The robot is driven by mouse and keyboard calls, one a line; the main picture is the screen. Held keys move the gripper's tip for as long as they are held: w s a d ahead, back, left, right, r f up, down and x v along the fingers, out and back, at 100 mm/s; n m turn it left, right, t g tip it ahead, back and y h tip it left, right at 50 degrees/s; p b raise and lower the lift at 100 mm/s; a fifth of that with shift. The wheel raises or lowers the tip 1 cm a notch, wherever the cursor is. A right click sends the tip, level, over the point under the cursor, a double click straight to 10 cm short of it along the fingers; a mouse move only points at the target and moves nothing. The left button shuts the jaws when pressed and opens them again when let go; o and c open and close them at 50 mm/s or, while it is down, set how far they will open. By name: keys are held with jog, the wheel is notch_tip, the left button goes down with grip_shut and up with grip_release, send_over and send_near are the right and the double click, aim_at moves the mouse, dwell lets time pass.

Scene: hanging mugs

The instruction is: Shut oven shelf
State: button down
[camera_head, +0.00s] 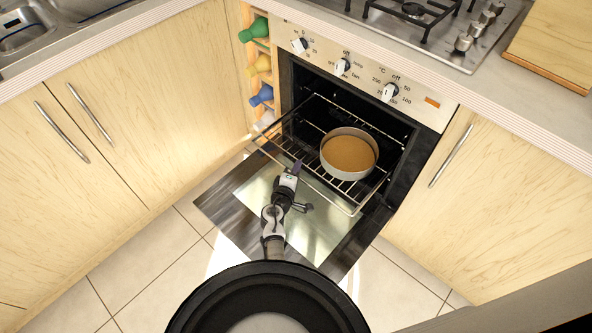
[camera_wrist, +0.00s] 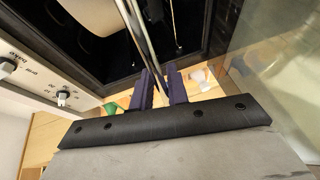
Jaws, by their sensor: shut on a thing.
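The oven shelf (camera_head: 335,201) is a wire rack sticking partly out of the open oven (camera_head: 400,135). A round tin (camera_head: 347,170) with a brown filling sits on it. My gripper (camera_head: 297,168) is at the front bar of the shelf. In the wrist view, the purple fingers of my gripper (camera_wrist: 161,88) are shut on the shelf's thin metal bar (camera_wrist: 146,50). The oven door (camera_head: 325,222) is folded down below the shelf, under my arm. The back of the shelf inside the dark oven is hard to make out.
A rack with coloured bottles (camera_head: 258,62) stands left of the oven. Closed wooden cupboards (camera_head: 90,140) flank the corner. Control knobs (camera_head: 342,67) and a gas hob (camera_head: 420,15) are above the oven. Tiled floor (camera_head: 150,250) is clear at left.

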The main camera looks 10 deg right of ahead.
aim_at(334, 152)
jog(key=w+d+b, duration=0.2)
jog(key=w+d, duration=0.2)
jog(key=d, duration=0.3)
jog(key=w+d+b, duration=0.3)
jog(key=w+d, duration=0.2)
jog(key=d, duration=0.2)
jog(key=w+d+f+b, duration=0.1)
jog(key=w+d+b, duration=0.1)
jog(key=w+d, duration=0.3)
jog(key=shift+d, duration=1.15)
jog(key=c, duration=1.5)
grip_release()
jog(key=shift+c, duration=0.2)
jog(key=shift+r, duration=0.1)
jog(key=shift+s+a+r+p, duration=0.25)
jog(key=shift+s+p, duration=0.05)
jog(key=shift+s, duration=0.1)
jog(key=p+v, duration=0.5)
jog(key=v, duration=0.7)
jog(key=shift+s+a, duration=0.15)
jog(key=shift+s, duration=0.2)
